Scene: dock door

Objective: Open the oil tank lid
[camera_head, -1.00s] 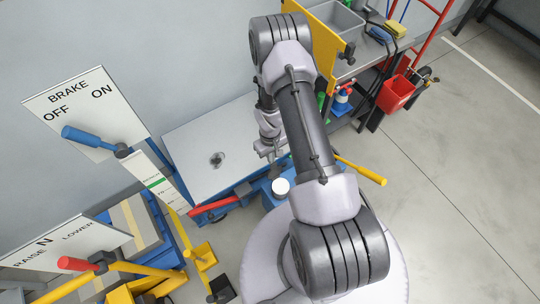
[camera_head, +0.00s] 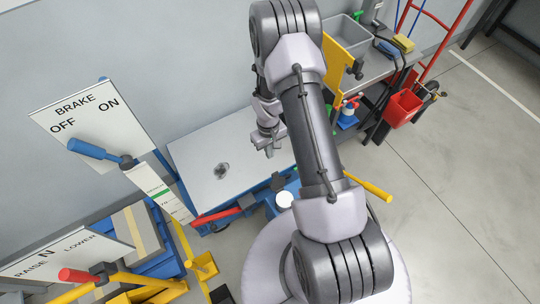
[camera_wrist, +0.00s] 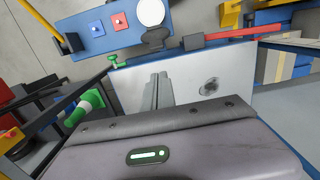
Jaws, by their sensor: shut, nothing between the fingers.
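No thing in view is marked as the oil tank lid. A pale grey flat plate (camera_head: 205,185) with a dark round spot (camera_head: 222,170) lies over a blue body; the plate also shows in the wrist view (camera_wrist: 195,105), spot to the right of centre. A white round cap (camera_head: 285,200) sits on the blue box in front; it shows at the top of the wrist view (camera_wrist: 151,11). My gripper (camera_head: 268,150) is over the right part of the plate, apart from the cap. Its fingers (camera_wrist: 158,92) are together and empty. Whether they touch the plate is unclear.
A red handle (camera_head: 217,216) lies along the plate's front edge. The brake sign (camera_head: 90,115) with its blue lever (camera_head: 95,150) stands at left. A bench with a grey bin (camera_head: 345,35) and a red bucket (camera_head: 403,106) are at right. Open floor lies at lower right.

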